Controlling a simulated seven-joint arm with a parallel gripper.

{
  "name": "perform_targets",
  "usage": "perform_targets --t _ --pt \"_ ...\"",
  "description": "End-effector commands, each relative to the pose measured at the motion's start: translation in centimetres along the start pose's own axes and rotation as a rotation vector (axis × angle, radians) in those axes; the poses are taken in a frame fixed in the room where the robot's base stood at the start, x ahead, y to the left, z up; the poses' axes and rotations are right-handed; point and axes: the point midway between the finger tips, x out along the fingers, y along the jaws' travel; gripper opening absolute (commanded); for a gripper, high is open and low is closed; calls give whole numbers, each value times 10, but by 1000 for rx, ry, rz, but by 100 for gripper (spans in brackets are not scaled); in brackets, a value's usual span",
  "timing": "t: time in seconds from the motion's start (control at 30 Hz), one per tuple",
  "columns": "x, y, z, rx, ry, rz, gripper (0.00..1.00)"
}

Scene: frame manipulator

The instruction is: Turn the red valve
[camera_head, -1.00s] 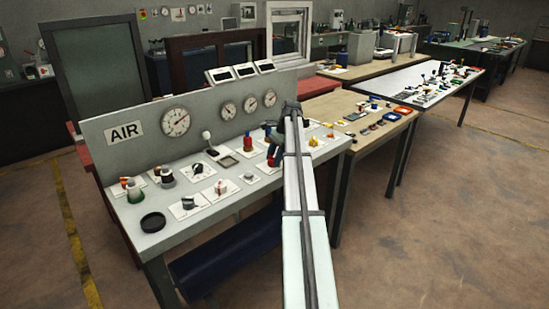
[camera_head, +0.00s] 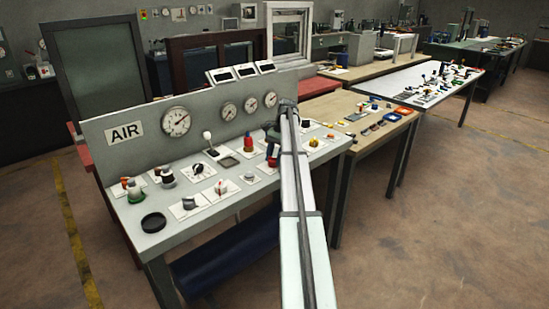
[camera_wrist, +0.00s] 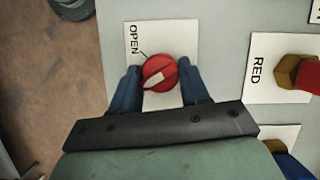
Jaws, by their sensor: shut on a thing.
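The red valve (camera_wrist: 160,74) is a round red knob with a pale pointer bar, on a white plate marked OPEN in the wrist view. My gripper (camera_wrist: 160,84) is shut on it, with one blue finger against each side of the knob. The pointer bar lies slanted between the fingers. In the head view my arm covers much of this part of the bench, so I cannot clearly make out the valve there.
In the wrist view, a red control (camera_wrist: 306,74) on a brown base stands to the right beside the RED label. A blue one (camera_wrist: 292,166) is partly hidden below it. The panel bench's edge and floor lie left.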

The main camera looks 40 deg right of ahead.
Motion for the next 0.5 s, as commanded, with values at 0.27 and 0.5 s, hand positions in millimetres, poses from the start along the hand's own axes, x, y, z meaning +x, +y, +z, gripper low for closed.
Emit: perform_targets --t 0.27,0.5 --pt "0 1 0 3 1 1 59" --pt "0 0 0 2 1 0 70"
